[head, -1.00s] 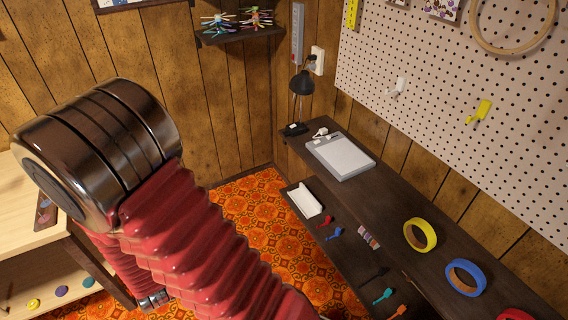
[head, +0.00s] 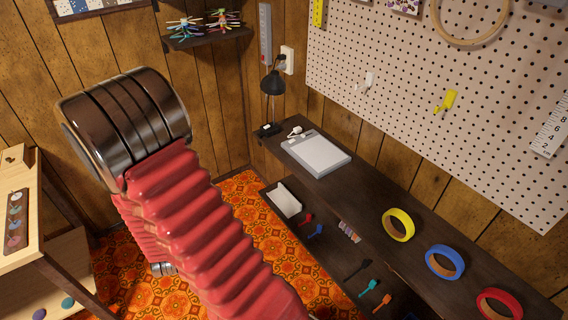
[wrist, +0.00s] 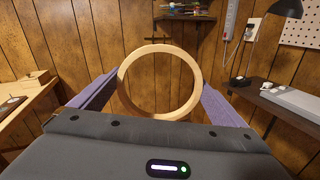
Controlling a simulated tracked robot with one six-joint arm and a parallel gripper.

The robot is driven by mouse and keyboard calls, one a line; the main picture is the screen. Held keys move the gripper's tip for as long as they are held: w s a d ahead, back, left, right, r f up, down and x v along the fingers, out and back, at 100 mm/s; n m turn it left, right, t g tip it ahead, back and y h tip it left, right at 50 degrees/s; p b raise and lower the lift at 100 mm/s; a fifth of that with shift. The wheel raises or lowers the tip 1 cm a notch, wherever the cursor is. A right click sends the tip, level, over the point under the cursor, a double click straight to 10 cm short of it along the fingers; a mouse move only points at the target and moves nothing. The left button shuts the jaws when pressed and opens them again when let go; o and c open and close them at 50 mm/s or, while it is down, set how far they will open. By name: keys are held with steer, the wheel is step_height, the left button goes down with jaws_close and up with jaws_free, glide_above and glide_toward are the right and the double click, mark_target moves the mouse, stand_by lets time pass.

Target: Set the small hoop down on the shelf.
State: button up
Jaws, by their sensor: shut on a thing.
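The small hoop (wrist: 122,92), a pale wooden ring, stands roughly upright in the wrist view. My gripper (wrist: 160,84) has its two purple fingers pressed on the left and right sides of the hoop. A dark wall shelf (wrist: 186,40) lies beyond and above the hoop in the wrist view, apart from it. The shelf also shows at the top of the head view (head: 207,41), with spiky coloured things on it. In the head view my gripper and the held hoop are not visible; only my arm shows.
A long dark bench (head: 378,205) runs along the right wall with a grey flat device (head: 316,153), a lamp (head: 272,84) and several tape rolls. A larger hoop (head: 468,43) hangs on the pegboard (head: 400,90). A pale wooden table (head: 30,238) stands at left.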

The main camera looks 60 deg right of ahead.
steer(key=s+d+f+m+g+h, duration=0.1)
steer(key=s+d+m+g+h, duration=0.3)
steer(key=s+d, duration=0.55)
steer(key=s+d+f+m+g+h, duration=0.1)
steer(key=s+d+m+g, duration=0.35)
steer(key=d, duration=0.85)
steer(key=s+d+m+g, duration=0.2)
steer(key=s+d+g, duration=0.4)
steer(key=s, duration=0.7)
steer(key=s+d+f+m+g, duration=0.1)
steer(key=s+d+m+g, duration=0.2)
steer(key=s, duration=1.1)
steer(key=d+g, duration=0.2)
steer(key=shift+s+d+f+g+y, duration=0.15)
steer(key=shift+s+d+g+y, duration=0.05)
steer(key=shift+d+g+y, duration=0.15)
steer(key=shift+f+m, duration=0.15)
steer(key=shift+m, duration=0.1)
steer(key=shift+f, duration=2.45)
steer(key=shift+f, duration=0.35)
